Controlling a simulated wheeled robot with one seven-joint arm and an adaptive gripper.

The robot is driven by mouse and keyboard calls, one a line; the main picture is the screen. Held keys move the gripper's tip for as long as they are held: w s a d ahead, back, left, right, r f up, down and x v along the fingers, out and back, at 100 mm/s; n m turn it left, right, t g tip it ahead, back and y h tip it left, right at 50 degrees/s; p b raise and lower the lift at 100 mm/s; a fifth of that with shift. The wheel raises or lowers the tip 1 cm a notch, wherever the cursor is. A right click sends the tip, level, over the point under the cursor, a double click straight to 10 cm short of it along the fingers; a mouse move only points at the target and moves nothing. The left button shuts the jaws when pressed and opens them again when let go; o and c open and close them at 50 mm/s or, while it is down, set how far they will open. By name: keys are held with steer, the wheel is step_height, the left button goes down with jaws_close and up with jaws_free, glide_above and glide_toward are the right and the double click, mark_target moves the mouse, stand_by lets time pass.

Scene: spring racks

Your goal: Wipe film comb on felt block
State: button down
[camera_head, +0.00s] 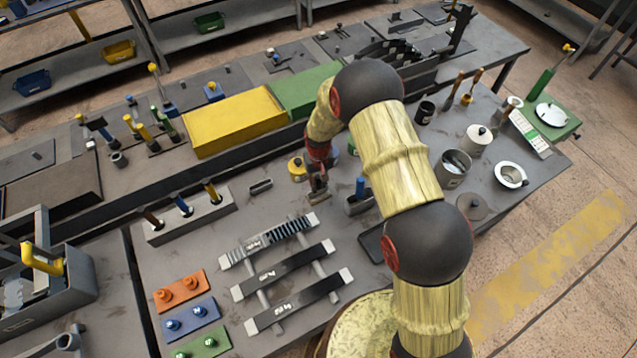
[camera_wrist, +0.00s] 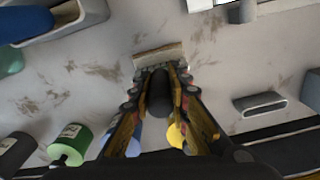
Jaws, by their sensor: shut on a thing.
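My gripper (camera_head: 318,188) is low over the middle of the grey bench. In the wrist view its fingers (camera_wrist: 160,90) are closed around a dark rounded handle (camera_wrist: 159,98), which looks like that of the film comb. A row of small teeth or bristles shows just beyond the fingertips. A tan, felt-like strip (camera_wrist: 158,55) lies against that row and may be the felt block. I cannot tell whether they touch or where one ends, as the fingers hide much of the contact.
A slotted grey holder (camera_wrist: 262,103) stands beside the gripper. A grey holder with a blue handle (camera_head: 360,188) is on the other side. A yellow round piece (camera_head: 296,168) sits close behind. Dark bars on a rack (camera_head: 285,280) lie in front. Cans and pots (camera_head: 452,168) stand right.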

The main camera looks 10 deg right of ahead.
mark_target(318, 176)
steer(key=shift+r+p, duration=1.35)
steer(key=shift+r, duration=2.15)
